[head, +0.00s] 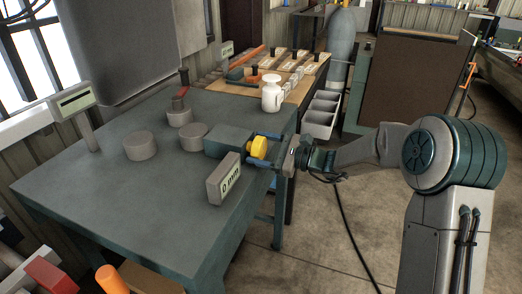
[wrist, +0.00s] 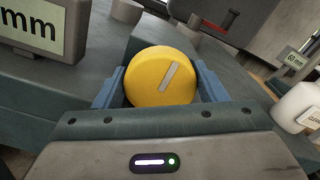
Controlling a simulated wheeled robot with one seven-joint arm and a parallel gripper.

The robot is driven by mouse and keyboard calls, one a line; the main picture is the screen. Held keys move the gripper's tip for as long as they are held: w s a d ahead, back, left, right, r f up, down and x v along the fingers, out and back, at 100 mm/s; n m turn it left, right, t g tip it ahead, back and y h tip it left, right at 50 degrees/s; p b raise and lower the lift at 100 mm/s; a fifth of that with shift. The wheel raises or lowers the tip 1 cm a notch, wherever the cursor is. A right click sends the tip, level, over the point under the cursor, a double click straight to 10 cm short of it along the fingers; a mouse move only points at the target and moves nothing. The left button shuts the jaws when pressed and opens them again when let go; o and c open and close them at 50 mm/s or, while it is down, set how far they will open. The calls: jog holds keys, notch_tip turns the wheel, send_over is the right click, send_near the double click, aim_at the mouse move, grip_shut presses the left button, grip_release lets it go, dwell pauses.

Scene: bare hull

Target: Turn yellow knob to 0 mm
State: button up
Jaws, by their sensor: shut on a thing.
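The yellow knob (head: 258,147) sits on the end of a dark teal box (head: 226,139) on the table. In the wrist view the knob (wrist: 160,77) shows a pale pointer line tilted to the upper right. My gripper (wrist: 158,88) has one blue finger on each side of the knob and is shut on it. In the head view my gripper (head: 262,146) reaches the knob from the right. A grey sign (head: 223,180) beside the box reads "0 mm".
Grey cylinders (head: 139,146) stand on the left of the teal table (head: 110,215). A wooden board (head: 297,93) with small parts lies behind. The table front is clear.

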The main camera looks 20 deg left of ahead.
jog(key=o, duration=1)
jog(key=shift+d, duration=0.1)
jog(key=d, duration=0.9)
jog(key=s+d, duration=0.1)
jog(key=d, duration=0.3)
jog(key=shift+d, duration=0.35)
jog(key=shift+s, duration=0.1)
